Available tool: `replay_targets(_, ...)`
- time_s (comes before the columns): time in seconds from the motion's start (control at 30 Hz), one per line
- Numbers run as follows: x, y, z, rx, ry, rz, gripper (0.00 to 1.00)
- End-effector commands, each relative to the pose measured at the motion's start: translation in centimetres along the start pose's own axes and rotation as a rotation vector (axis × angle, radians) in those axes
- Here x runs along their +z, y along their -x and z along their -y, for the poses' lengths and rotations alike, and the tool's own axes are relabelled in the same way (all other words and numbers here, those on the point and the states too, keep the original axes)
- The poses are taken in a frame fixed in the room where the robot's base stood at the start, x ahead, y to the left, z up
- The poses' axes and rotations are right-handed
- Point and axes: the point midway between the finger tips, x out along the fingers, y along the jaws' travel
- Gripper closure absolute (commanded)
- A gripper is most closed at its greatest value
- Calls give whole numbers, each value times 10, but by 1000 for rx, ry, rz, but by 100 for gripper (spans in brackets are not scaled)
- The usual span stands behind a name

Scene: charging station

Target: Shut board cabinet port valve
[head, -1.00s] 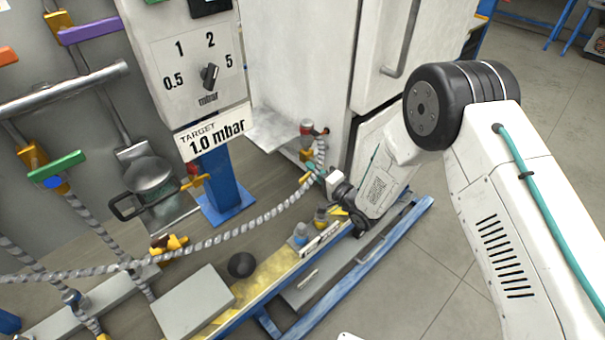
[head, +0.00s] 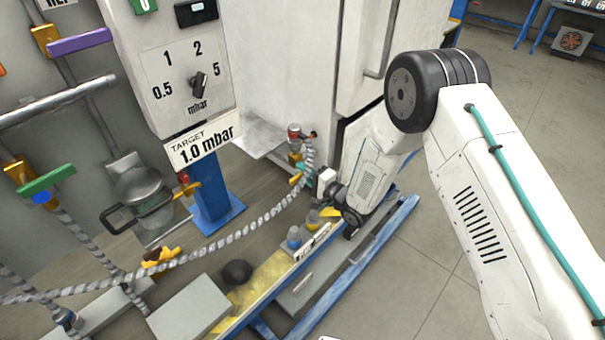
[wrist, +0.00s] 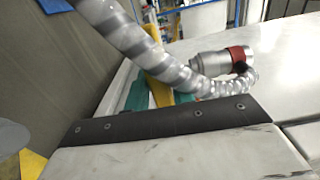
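The cabinet port (head: 295,133), a grey fitting with a red band, sits on the low front of the white cabinet and also shows in the wrist view (wrist: 222,62). A yellow valve piece (head: 296,157) is just below it. The grey spiral hose (head: 240,230) runs up to this spot. My gripper (head: 303,172) is low beside the hose end, its teal fingertips close to a yellow lever (wrist: 162,75). In the wrist view, the lever stands between teal parts, partly behind the hose and a dark bar. Whether the fingers grip it is hidden.
A panel with a dial and a 1.0 mbar target sign (head: 203,139) stands on a blue post (head: 214,195) at left. Pipes with coloured handles fill the left. Grey floor (head: 430,270) is clear at right.

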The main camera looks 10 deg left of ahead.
Motion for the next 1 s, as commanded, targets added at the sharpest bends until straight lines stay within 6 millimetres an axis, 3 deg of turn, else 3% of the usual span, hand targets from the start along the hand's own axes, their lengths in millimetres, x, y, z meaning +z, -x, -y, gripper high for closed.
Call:
replay_targets(0.37, 1, 2, 0, 1, 1, 1, 58)
replay_targets(0.8, 0, 66, 0, 1, 1, 0, 58)
replay_targets(1.0, 0, 78, 0, 0, 1, 1, 58)
